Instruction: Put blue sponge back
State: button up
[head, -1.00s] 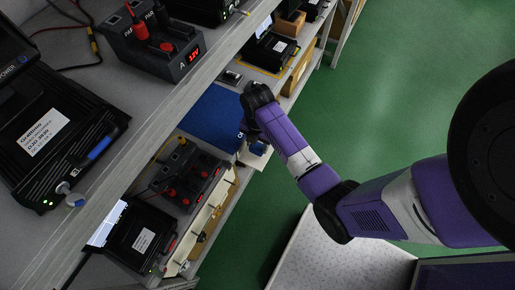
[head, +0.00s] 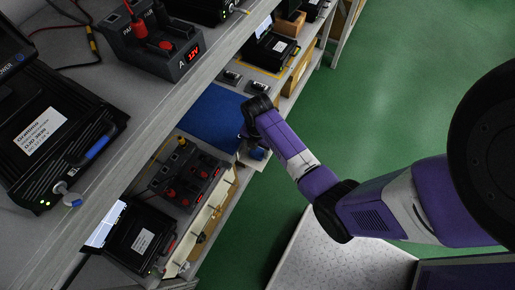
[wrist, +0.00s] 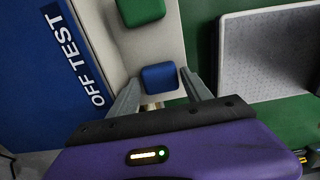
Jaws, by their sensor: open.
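The blue sponge (wrist: 159,77) lies on a pale shelf strip beside the blue OFF TEST mat in the wrist view. A green sponge (wrist: 140,10) lies just beyond it on the same strip. My gripper (wrist: 160,84) is open, its two fingers spread on either side of the blue sponge's near end. I cannot tell whether the fingers touch it. In the head view my gripper (head: 248,143) is at the shelf's front edge, by the blue mat, and the wrist hides part of that spot.
The blue mat (head: 212,115) is bare where visible. A power unit with red plugs (head: 188,178) stands nearer on the shelf, and two small black devices (head: 249,87) sit beyond the mat. The upper shelf edge (head: 165,95) runs alongside. Green floor (head: 400,90) is open at the right.

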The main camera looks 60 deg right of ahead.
aim_at(257, 151)
notch_tip(257, 151, up, 12)
jog(key=p, duration=0.1)
jog(key=a+f+m+t, duration=0.3)
jog(key=a+f+m, duration=0.1)
jog(key=a, duration=0.5)
jog(key=s+a+r+m+t, duration=0.35)
jog(key=s+a+m, duration=0.25)
jog(key=a, duration=0.2)
jog(key=s+a+r+m+t, duration=0.1)
jog(key=s+r+m+t, duration=0.3)
jog(key=r, duration=0.7)
jog(key=s+a+r+m+t, duration=0.1)
jog(key=s+r+m+t, duration=0.3)
jog(key=s+r, duration=0.4)
notch_tip(257, 151, up, 4)
jog(key=shift+s+f, duration=0.1)
jog(key=shift+s, duration=0.15)
jog(key=shift+c, duration=0.5)
dwell(0.8)
